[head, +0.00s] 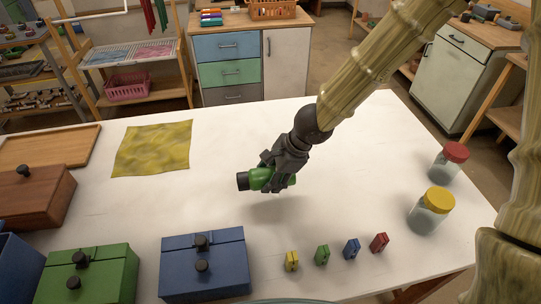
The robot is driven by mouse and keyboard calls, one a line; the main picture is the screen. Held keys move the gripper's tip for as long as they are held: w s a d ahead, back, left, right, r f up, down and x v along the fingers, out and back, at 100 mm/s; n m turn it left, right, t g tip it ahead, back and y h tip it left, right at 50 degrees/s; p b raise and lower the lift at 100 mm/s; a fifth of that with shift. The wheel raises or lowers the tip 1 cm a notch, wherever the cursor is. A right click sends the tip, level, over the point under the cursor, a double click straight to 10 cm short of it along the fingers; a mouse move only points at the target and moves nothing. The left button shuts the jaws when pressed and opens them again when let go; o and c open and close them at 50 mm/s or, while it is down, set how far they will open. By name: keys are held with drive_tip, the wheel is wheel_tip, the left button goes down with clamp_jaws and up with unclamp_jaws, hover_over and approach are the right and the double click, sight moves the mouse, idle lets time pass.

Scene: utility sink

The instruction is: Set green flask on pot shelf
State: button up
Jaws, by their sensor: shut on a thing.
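The green flask (259,180) has a green body and a black cap. It lies sideways in my gripper (274,176), with its cap pointing left. The gripper is shut around its body and holds it above the white table (330,215), with a faint shadow below. The dark fingers hide part of the flask. A wooden shelf rack (135,97) stands on the floor behind the table at the back left. I cannot tell whether it is the pot shelf, as no pot shows clearly.
A yellow cloth (152,148), a blue box (205,265), a green box (88,275) and a brown box (35,205) lie on the table. Several small clips (351,249) line the front. Two jars (431,212) stand at the right. The table's middle is clear.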

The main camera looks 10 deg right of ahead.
drive_tip(key=w+p, duration=0.2)
drive_tip(key=w, duration=0.2)
drive_tip(key=w+d+p, duration=0.1)
drive_tip(key=w+p, duration=0.1)
drive_tip(key=w, duration=0.3)
drive_tip(key=w+d+f+p, duration=0.1)
drive_tip(key=w+p, duration=0.1)
drive_tip(key=w, duration=0.2)
drive_tip(key=shift+w+f, duration=0.1)
drive_tip(key=shift+w, duration=0.3)
drive_tip(key=shift+f+p, duration=1)
drive_tip(key=shift+f, duration=0.8)
drive_tip(key=o, duration=0.8)
drive_tip(key=shift+f, duration=0.15)
drive_tip(key=o, duration=0.4)
drive_tip(key=shift+o, duration=0.2)
